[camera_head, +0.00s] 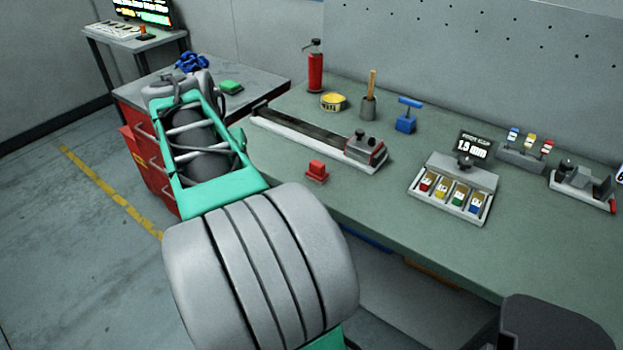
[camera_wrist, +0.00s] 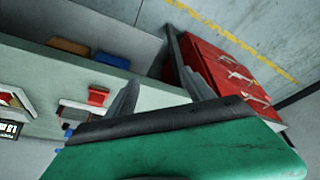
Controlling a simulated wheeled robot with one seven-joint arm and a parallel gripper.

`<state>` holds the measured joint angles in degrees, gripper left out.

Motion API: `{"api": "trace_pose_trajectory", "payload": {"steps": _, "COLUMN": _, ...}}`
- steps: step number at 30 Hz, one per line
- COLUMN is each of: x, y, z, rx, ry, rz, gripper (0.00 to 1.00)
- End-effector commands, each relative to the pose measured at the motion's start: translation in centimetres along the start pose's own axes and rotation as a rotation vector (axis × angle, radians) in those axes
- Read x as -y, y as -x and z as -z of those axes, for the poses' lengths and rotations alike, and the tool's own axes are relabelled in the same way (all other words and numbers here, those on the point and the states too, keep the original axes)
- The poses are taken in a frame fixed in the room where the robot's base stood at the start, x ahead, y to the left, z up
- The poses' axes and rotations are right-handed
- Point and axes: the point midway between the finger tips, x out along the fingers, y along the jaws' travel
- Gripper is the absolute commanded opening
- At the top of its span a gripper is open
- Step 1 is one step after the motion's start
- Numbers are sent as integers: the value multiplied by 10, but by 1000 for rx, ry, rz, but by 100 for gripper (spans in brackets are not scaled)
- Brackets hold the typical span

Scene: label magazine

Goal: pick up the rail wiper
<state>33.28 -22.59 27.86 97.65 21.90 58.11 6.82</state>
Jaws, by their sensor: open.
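Which item is the rail wiper is not certain. The likeliest is a blue block with a T-shaped handle (camera_head: 406,120), standing upright on the bench behind the rail's carriage. A small red block on a base (camera_head: 317,170) sits in front of the rail; a red block also shows in the wrist view (camera_wrist: 98,96). My gripper (camera_wrist: 160,76) shows in the wrist view with two grey fingers apart and nothing between them. It is away from both blocks. In the head view my arm reaches toward the red cart, and the fingers cannot be made out.
The long rail (camera_head: 300,132) with its grey carriage (camera_head: 365,147) lies on the green bench (camera_head: 375,205). A red bottle (camera_head: 315,70), yellow tape roll (camera_head: 333,101) and grey cup (camera_head: 368,107) stand behind. A label magazine (camera_head: 454,190) is at right. The red drawer cart (camera_head: 150,165) adjoins at left.

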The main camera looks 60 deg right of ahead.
Motion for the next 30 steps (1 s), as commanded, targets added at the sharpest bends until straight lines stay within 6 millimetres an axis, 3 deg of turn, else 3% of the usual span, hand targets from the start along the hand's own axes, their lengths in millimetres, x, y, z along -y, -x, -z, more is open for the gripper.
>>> {"api": "trace_pose_trajectory", "payload": {"steps": 1, "x": -44, "y": -21, "z": 28, "rx": 0, "ry": -168, "rz": -59, "gripper": 62}}
{"api": "trace_pose_trajectory", "payload": {"steps": 3, "x": -97, "y": -33, "z": 53, "rx": -6, "ry": -360, "rz": -121, "gripper": 62}}
{"api": "trace_pose_trajectory", "payload": {"steps": 6, "x": -152, "y": -43, "z": 71, "rx": -15, "ry": -546, "rz": -179, "gripper": 62}}
{"api": "trace_pose_trajectory", "payload": {"steps": 8, "x": -170, "y": -45, "z": 74, "rx": -18, "ry": -607, "rz": -197, "gripper": 62}}
{"api": "trace_pose_trajectory", "payload": {"steps": 11, "x": -182, "y": -54, "z": 76, "rx": -19, "ry": -639, "rz": -208, "gripper": 62}}
{"api": "trace_pose_trajectory", "payload": {"steps": 23, "x": -198, "y": -112, "z": 71, "rx": -22, "ry": -634, "rz": -206, "gripper": 62}}
{"api": "trace_pose_trajectory", "payload": {"steps": 30, "x": -198, "y": -118, "z": 72, "rx": -23, "ry": -632, "rz": -203, "gripper": 62}}
